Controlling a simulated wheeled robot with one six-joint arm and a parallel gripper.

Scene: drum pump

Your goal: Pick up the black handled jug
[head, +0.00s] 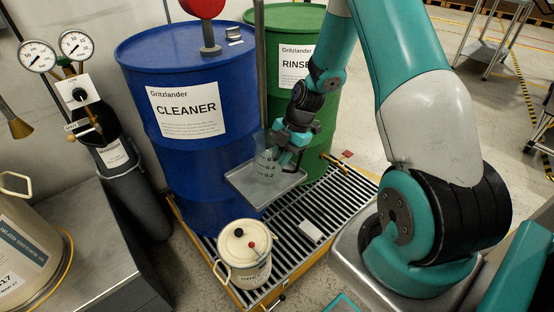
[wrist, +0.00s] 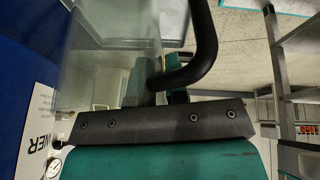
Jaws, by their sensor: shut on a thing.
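The jug (head: 262,153) is a clear measuring jug with dark graduation marks, in front of the gap between the blue and green drums. It also shows in the wrist view as a clear wall (wrist: 108,60) with a black curved handle (wrist: 203,50). My gripper (head: 291,150) is at the handle side of the jug and shut on the handle. In the wrist view my gripper (wrist: 165,92) reaches the lower part of the handle. The jug appears upright, over or on a grey metal tray (head: 262,192); I cannot tell whether it touches the tray.
A blue CLEANER drum (head: 180,150) and a green RINSE drum (head: 318,110) stand on a grated platform (head: 315,245). A cream lidded can (head: 245,265) stands in front. A gas cylinder with gauges (head: 115,160) and a bench (head: 95,235) are at left. Open floor lies at right.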

